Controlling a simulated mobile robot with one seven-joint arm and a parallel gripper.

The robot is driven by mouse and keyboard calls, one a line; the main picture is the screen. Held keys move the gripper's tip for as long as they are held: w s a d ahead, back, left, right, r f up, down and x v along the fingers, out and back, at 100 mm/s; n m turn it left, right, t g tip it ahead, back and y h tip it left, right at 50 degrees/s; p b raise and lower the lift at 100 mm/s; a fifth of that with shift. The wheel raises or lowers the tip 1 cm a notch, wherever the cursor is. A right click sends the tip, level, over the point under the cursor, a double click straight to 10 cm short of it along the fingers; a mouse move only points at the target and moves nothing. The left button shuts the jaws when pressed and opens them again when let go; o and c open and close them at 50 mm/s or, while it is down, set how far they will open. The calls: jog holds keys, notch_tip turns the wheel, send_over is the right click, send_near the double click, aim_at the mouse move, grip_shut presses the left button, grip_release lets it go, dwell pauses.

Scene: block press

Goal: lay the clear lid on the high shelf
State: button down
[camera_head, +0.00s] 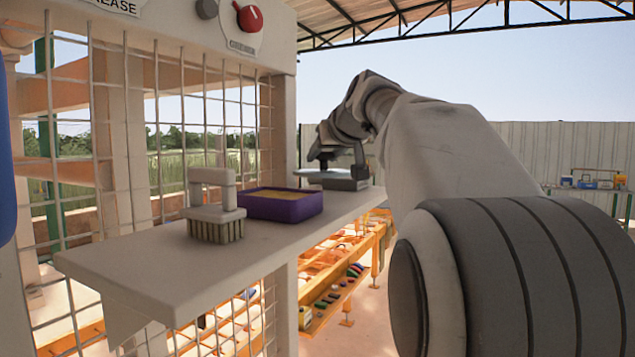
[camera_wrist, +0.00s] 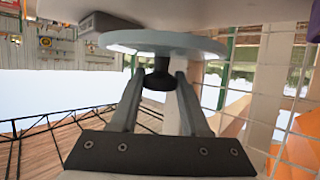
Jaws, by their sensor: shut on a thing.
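The clear lid (camera_wrist: 165,43) is a pale, thin round disc with a black knob (camera_wrist: 159,80). In the wrist view my gripper (camera_wrist: 160,76) has its two fingers shut on the knob. In the head view my gripper (camera_head: 338,155) is at the far end of the high shelf (camera_head: 130,268), partly hidden by its own wrist. The lid's pale edge (camera_head: 312,173) shows there, just above the shelf's level. It looks level and close to the shelf top; I cannot tell whether it touches. In the wrist view the shelf (camera_wrist: 215,12) appears at the top.
A purple tub (camera_head: 285,207) with yellowish contents and a pale brush (camera_head: 215,222) stand on the shelf's nearer part. A grey box (camera_head: 346,182) sits at its far end, near the lid. A wire mesh (camera_head: 185,120) runs along the shelf's left side.

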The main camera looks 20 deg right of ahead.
jog(key=shift+w+a+f, duration=0.15)
jog(key=shift+a+f, duration=0.25)
jog(key=shift+a, duration=0.2)
jog(key=shift+f, duration=1.95)
jog(key=shift+b, duration=0.3)
jog(key=shift+f, duration=0.2)
jog(key=shift+c, duration=1.9)
grip_release()
jog(key=shift+r, duration=0.1)
